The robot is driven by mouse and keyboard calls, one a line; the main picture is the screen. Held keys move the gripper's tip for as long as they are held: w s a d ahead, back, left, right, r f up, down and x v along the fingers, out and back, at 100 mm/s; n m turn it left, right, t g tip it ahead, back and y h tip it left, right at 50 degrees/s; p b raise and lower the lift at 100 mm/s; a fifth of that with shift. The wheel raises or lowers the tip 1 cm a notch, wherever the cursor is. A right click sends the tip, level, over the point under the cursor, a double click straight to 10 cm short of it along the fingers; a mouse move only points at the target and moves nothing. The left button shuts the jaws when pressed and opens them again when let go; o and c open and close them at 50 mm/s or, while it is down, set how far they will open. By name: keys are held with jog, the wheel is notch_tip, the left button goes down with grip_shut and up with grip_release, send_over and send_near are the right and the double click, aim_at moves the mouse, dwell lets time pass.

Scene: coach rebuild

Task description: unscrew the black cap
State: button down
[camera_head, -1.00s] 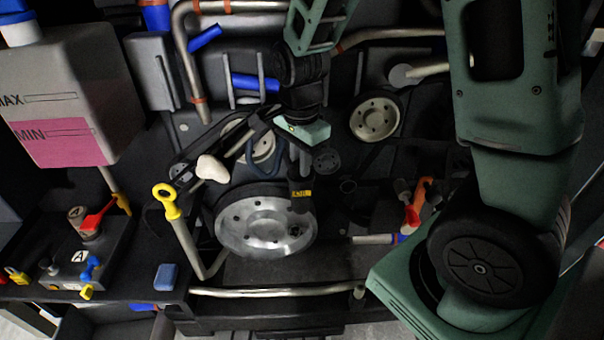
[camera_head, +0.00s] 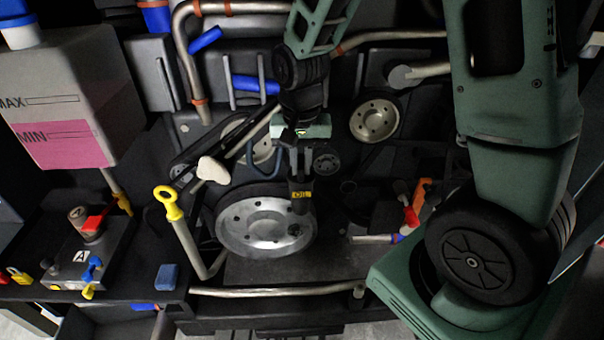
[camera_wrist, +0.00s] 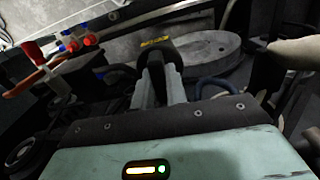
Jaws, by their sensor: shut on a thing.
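The black cap (camera_head: 301,187) has a yellow OIL label and stands in front of the engine, just above the large silver pulley in the head view. My gripper (camera_head: 301,174) comes down from above and is shut on the cap. In the wrist view the dark cap (camera_wrist: 157,50) sits between the ends of my two grey fingers (camera_wrist: 160,78), with part of its yellow label showing. The fingers hide part of the cap. I cannot tell whether the cap is still seated on its neck.
The large silver pulley (camera_head: 262,226) is close below the cap. A yellow-ringed dipstick (camera_head: 169,202) and a pale knob (camera_head: 213,170) stand to the left. Red-handled valves (camera_head: 410,214) are to the right. A blue block (camera_head: 167,277) lies at the lower left.

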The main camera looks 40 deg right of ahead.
jog(key=shift+n, duration=0.3)
jog(key=n, duration=0.3)
jog(key=shift+p, duration=0.3)
jog(key=c, duration=0.9)
grip_release()
jog(key=shift+r, duration=0.1)
